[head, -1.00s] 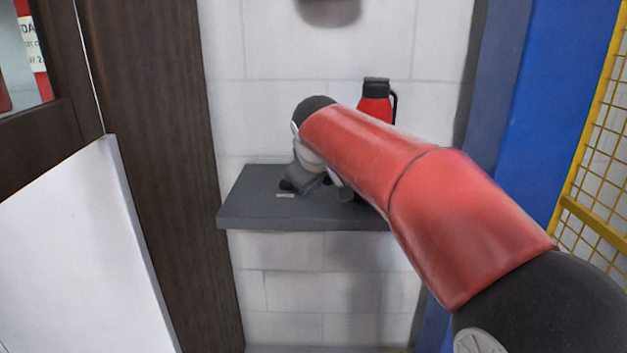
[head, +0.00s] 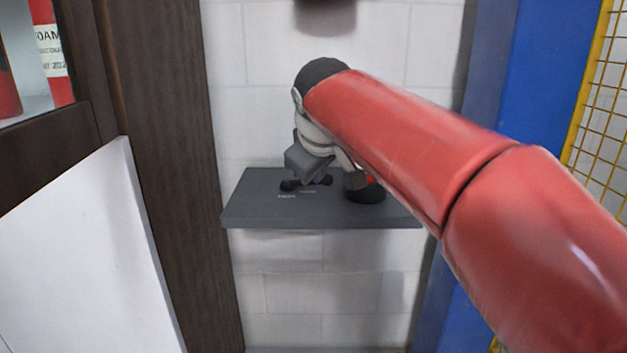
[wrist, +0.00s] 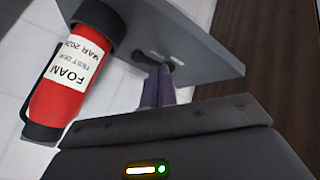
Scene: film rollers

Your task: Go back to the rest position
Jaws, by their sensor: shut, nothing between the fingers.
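My gripper shows in the wrist view (wrist: 157,88), its two purple fingers shut together with nothing between them. In the head view it hangs below my red arm, over the grey shelf (head: 265,212), mostly hidden by my wrist. The shelf also shows in the wrist view (wrist: 210,68). A red extinguisher with a black top and a white FOAM label (wrist: 75,70) stands on the shelf, beside and apart from the fingers. In the head view my arm hides most of it, leaving its dark base (head: 366,194). A small black object (head: 290,186) lies on the shelf near the gripper.
A dark wooden post (head: 165,190) and a white panel (head: 85,250) stand to the left. A glazed cabinet at the far left holds red cylinders (head: 52,45). A blue post (head: 545,70) and yellow mesh (head: 590,110) bound the right side.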

